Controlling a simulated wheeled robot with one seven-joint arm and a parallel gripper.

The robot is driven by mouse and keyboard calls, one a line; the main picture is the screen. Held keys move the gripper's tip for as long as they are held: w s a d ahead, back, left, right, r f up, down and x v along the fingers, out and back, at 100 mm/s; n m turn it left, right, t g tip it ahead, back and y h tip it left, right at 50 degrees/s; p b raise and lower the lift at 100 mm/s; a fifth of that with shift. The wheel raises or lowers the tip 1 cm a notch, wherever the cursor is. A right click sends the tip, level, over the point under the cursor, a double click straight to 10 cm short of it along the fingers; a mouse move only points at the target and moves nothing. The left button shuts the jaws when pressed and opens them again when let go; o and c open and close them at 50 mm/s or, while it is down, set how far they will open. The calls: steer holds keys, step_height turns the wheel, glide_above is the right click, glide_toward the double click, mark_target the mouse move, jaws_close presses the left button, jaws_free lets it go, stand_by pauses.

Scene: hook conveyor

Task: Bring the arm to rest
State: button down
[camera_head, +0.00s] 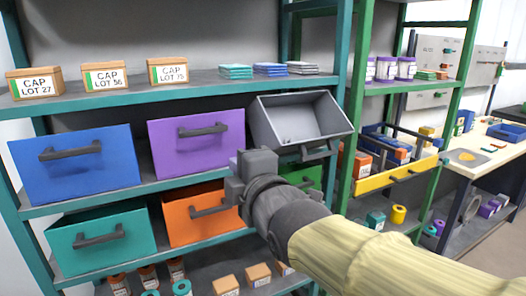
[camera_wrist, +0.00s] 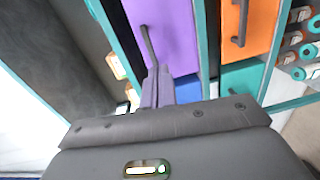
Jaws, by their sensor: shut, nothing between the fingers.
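My gripper (camera_head: 237,165) is in the middle of the head view, in front of the drawer rack, with my arm reaching in from the lower right. Its fingers (camera_wrist: 157,88) show in the wrist view, shut together and empty. They point toward the purple drawer (camera_head: 197,140), whose dark handle also shows in the wrist view (camera_wrist: 150,48). I cannot tell whether the fingers touch anything. The arm hides part of the orange drawer (camera_head: 187,217) and most of a green drawer (camera_head: 304,178).
A grey drawer (camera_head: 297,118) is tilted open, its inside empty. A blue drawer (camera_head: 75,165) and a teal drawer (camera_head: 100,240) are at left. CAP boxes (camera_head: 104,77) stand on the shelf above. A green rack with a yellow-fronted tray (camera_head: 396,174) and a workbench (camera_head: 480,150) are at right.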

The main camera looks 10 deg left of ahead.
steer(key=w+d+f+m+g+h, duration=0.1)
steer(key=d+f+m+g+h, duration=0.2)
steer(key=d+f+m, duration=0.5)
steer(key=w+d+f+m+g+h, duration=0.2)
steer(key=d+f+m+h, duration=0.15)
steer(key=f, duration=0.85)
steer(key=s+d+f+m+g+h, duration=0.2)
steer(key=s+d+f+m+g, duration=0.5)
steer(key=s+d+f+m, duration=0.7)
step_height(320, 180, up, 19)
steer(key=w+a+n+p, duration=0.1)
steer(key=w+n+p, duration=0.1)
steer(key=p, duration=1.8)
steer(key=shift+w+r, duration=0.15)
steer(key=shift+w, duration=0.2)
steer(key=shift+a, duration=0.1)
